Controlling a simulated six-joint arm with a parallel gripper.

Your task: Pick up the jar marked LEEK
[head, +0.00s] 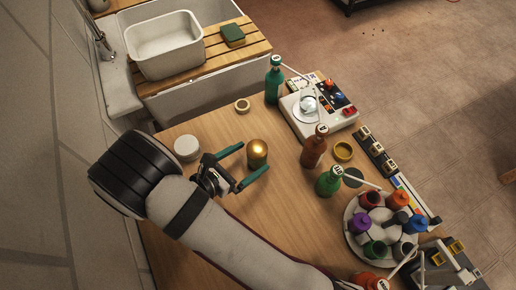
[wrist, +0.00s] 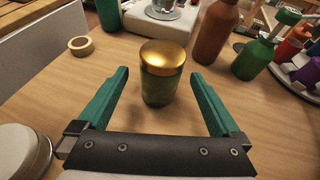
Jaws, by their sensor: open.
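A small jar (head: 257,152) with a shiny gold lid stands upright on the wooden table. In the wrist view the jar (wrist: 161,85) has a dark olive-green body, and no marking can be read on it. My gripper (head: 248,163) is open, with its two green fingers pointing at the jar. In the wrist view the fingers (wrist: 160,80) lie to the left and right of the jar, with gaps on both sides. The jar stands at about the fingertips, and neither finger appears to touch it.
A white round container (head: 187,148) stands left of my gripper. A tape roll (head: 242,105) lies behind. A brown bottle (head: 314,147) and a green bottle (head: 328,181) stand right of the jar. A white device (head: 318,112) and a round rack of coloured pots (head: 352,232) stand further right.

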